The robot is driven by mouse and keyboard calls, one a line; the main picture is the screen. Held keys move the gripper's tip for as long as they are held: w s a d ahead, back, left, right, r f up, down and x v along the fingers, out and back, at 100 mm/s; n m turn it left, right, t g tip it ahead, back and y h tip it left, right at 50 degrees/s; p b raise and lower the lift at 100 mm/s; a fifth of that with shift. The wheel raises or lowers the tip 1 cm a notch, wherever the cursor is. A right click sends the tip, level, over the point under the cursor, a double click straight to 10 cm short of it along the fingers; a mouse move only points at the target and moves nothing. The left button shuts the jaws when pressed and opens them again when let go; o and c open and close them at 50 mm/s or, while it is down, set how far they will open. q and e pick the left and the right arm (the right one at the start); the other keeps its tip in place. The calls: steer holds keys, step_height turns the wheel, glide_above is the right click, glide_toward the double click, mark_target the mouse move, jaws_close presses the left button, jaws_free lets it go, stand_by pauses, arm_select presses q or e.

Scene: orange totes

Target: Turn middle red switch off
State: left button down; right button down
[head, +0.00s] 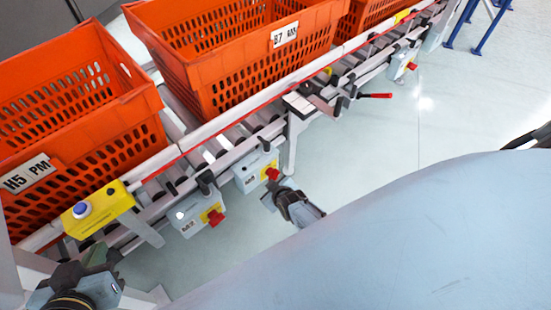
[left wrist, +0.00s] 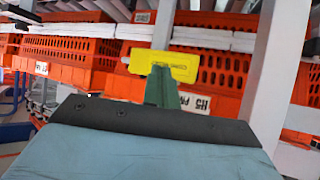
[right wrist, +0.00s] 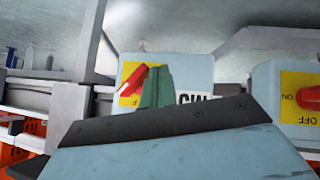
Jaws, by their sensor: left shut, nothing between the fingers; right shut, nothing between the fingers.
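The middle red switch (head: 272,174) sits on a yellow plate on a grey box (head: 249,178) under the conveyor rail. My right gripper (head: 270,197) is shut and empty just below and beside it. In the right wrist view the switch (right wrist: 133,82) is a slanted red handle, and the shut green fingertips (right wrist: 160,72) overlap its right side; I cannot tell whether they touch. My left gripper (head: 103,254) is shut and empty at the lower left, below the yellow button box (head: 97,208). Its green fingers (left wrist: 161,72) show before that box in the left wrist view.
Another red switch (head: 215,217) is on the box to the left, and a farther one (head: 411,66) is up right. Orange totes (head: 230,50) stand on the conveyor (head: 215,125). A red-tipped lever (head: 375,96) sticks out at right. The floor (head: 400,130) is clear.

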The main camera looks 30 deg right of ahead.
arm_select(q)
steer(key=shift+w+d+r+t+h, duration=0.15)
steer(key=shift+w+d+r+t, duration=0.1)
steer(key=shift+w+r+t, duration=0.3)
steer(key=shift+w+d+r+t+h, duration=0.2)
steer(key=shift+r+t, duration=0.15)
steer(key=shift+r, duration=0.3)
arm_select(e)
steer(key=shift+f, duration=0.4)
steer(key=shift+d, duration=0.1)
